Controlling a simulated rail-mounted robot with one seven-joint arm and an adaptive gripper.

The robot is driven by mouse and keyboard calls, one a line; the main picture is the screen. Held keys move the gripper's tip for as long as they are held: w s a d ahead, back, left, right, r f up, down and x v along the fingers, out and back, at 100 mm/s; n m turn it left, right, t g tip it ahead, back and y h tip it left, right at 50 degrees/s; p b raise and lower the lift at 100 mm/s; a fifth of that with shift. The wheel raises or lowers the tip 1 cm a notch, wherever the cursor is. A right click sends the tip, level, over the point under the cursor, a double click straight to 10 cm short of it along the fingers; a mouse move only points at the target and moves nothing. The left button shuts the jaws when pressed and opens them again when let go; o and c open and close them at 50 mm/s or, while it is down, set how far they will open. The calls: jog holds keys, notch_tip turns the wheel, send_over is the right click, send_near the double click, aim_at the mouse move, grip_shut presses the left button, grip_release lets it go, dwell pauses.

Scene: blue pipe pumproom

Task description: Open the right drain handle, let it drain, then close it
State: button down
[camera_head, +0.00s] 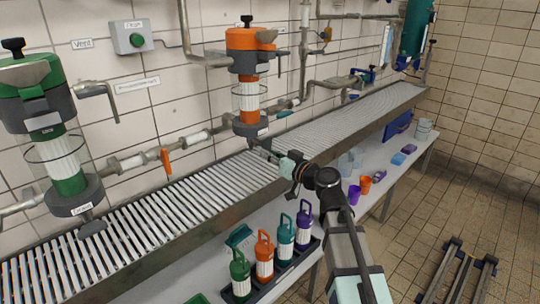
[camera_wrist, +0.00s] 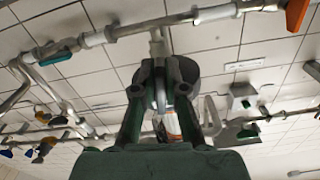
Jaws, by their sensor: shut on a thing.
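The right filter unit (camera_head: 247,50) has an orange head, an orange and white cartridge and a dark round base (camera_head: 250,130). My gripper (camera_head: 268,153) reaches up from the lower right to the underside of that base. In the wrist view, the two dark fingers of my gripper (camera_wrist: 161,75) are closed in on the grey right drain handle (camera_wrist: 160,92) below the unit. The fingers hide much of the handle, and its exact turn is hard to tell. The left filter unit (camera_head: 40,110) is green, with its own grey drain handle (camera_head: 92,228) hanging below. I see no flowing liquid.
A slatted metal drain channel (camera_head: 150,220) runs along the wall below both units. Pipes with an orange valve lever (camera_head: 166,161) run behind. Several coloured bottles (camera_head: 264,257) and cups (camera_head: 366,184) stand on the lower shelf. A floor rack (camera_head: 459,272) lies at the right.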

jog(key=shift+s+a+r+m+p, duration=0.3)
jog(key=shift+m+p, duration=0.75)
jog(key=shift+m, duration=1.65)
jog(key=shift+s+a+r+m+p, duration=0.1)
jog(key=shift+r+m+p, duration=0.65)
jog(key=shift+m, duration=1.95)
jog(key=shift+s+a+r+m+p, duration=0.15)
jog(key=shift+m+p, duration=1.2)
jog(key=shift+m, duration=1.35)
jog(key=c, duration=1.2)
grip_release()
jog(key=shift+a, duration=0.1)
jog(key=shift+f, duration=0.1)
jog(key=shift+s, duration=0.1)
jog(key=v, duration=0.7)
jog(key=shift+s, duration=0.15)
